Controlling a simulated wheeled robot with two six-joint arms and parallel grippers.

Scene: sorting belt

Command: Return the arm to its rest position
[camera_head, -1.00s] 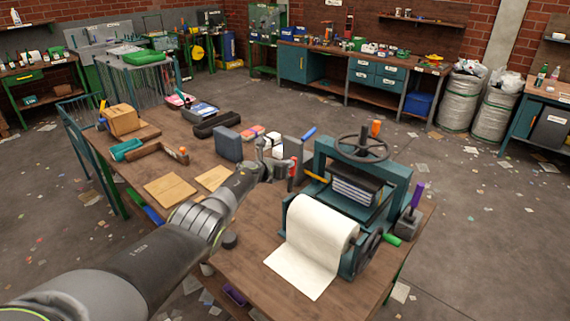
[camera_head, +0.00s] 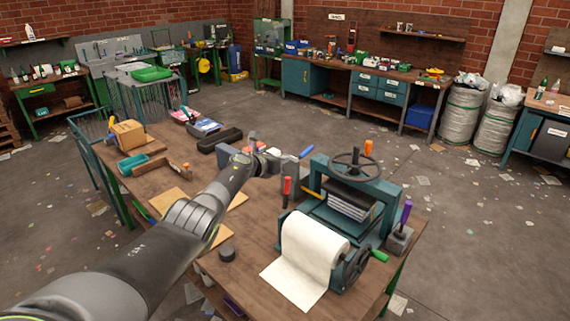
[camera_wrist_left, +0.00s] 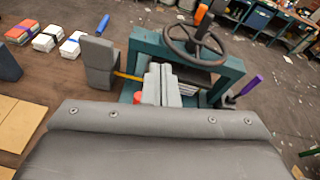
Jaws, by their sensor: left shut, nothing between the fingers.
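My left arm comes in from the lower left in the head view, reaching over the wooden table (camera_head: 262,268). My left gripper (camera_head: 270,160) is at its far end, left of the teal press (camera_head: 318,210). In the left wrist view the two grey fingers (camera_wrist_left: 160,85) are together with nothing between them, and the press's handwheel (camera_wrist_left: 195,40) is beyond them. The arm hides part of the table and of the things behind it. My right gripper is not in view.
A paper roll (camera_head: 315,243) hangs at the press's front. A red-handled tool (camera_head: 287,190) stands close to my gripper. A cardboard box (camera_head: 128,134) and a teal tray (camera_head: 134,164) lie at the table's left. A grey block (camera_wrist_left: 98,62) stands beside the press.

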